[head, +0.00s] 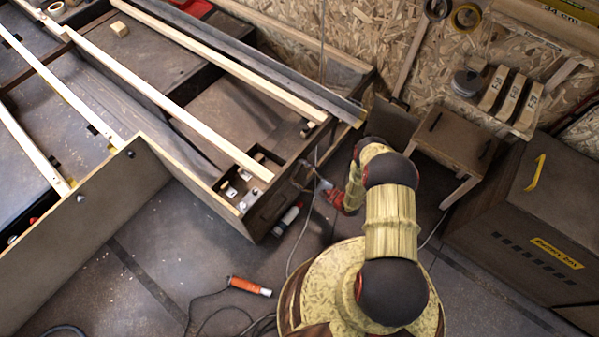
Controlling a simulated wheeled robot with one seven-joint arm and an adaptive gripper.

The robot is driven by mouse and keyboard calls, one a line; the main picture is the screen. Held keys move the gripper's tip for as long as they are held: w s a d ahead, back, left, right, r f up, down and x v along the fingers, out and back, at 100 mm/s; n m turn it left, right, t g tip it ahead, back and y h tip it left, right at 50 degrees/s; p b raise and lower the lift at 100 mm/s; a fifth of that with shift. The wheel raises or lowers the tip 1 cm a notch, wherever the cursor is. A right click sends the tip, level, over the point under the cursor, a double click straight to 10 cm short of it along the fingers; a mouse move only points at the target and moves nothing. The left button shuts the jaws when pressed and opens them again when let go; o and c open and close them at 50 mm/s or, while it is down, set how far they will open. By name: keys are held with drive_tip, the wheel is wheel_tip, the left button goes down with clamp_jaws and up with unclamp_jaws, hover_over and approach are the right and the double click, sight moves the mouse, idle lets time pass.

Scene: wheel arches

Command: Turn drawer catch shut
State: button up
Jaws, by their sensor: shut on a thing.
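A long dark drawer unit (268,212) fills the left and upper middle of the head view, its near end facing the floor. My arm reaches from the bottom centre, and my gripper (303,180) is at the right part of that end face. The gripper is shut at the place of the drawer catch. The catch is small and mostly covered by the fingers, so its angle cannot be told.
A small wooden stool (452,140) and a dark box with a yellow handle (520,205) stand to the right. An orange-handled tool (250,286) and cables lie on the floor. A cylinder (287,219) lies beside the drawer unit. Floor at lower left is fairly clear.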

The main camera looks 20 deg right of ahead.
drive_tip(key=n, duration=0.5)
drive_tip(key=shift+s+a+f+n, duration=0.1)
drive_tip(key=shift+a+f+n, duration=0.05)
drive_tip(key=shift+f+n, duration=0.3)
drive_tip(key=shift+n, duration=2.05)
